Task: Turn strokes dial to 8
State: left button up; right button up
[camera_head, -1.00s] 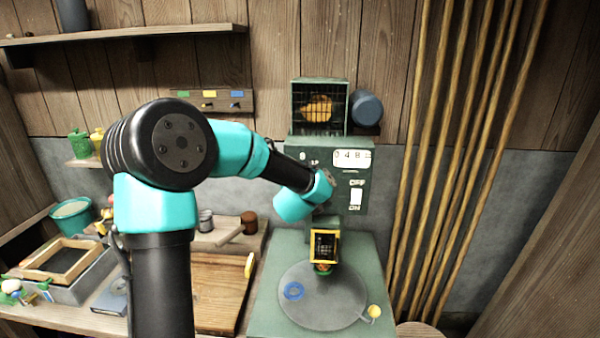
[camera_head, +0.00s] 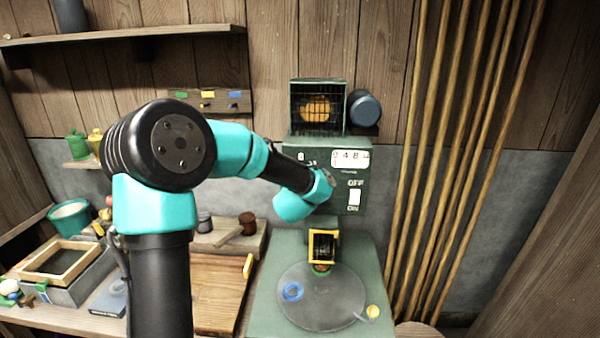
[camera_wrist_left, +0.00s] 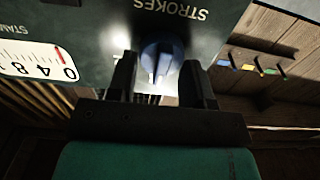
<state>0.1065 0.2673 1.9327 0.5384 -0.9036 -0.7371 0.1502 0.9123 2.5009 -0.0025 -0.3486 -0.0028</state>
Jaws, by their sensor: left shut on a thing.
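The strokes dial is a blue knob (camera_wrist_left: 163,57) under the word STROKES on a dark green panel, seen upside down in the left wrist view. My left gripper (camera_wrist_left: 159,78) has one black finger on each side of the knob and is shut on it. The dial's pointer and most of its numbers are hidden, so its setting cannot be read. In the head view my wrist covers the dial on the green control panel (camera_head: 338,178). My right gripper is not in view.
A white scale reading 0 4 8 (camera_head: 350,158) and an OFF/ON switch (camera_head: 354,197) sit right of my wrist. Bamboo poles (camera_head: 455,160) stand at right.

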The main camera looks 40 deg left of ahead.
pick_arm(q)
jog(key=o, duration=0.8)
jog(key=shift+o, duration=0.2)
jog(key=shift+s+d, duration=0.1)
jog(key=shift+s, duration=0.05)
jog(key=v, duration=1.7)
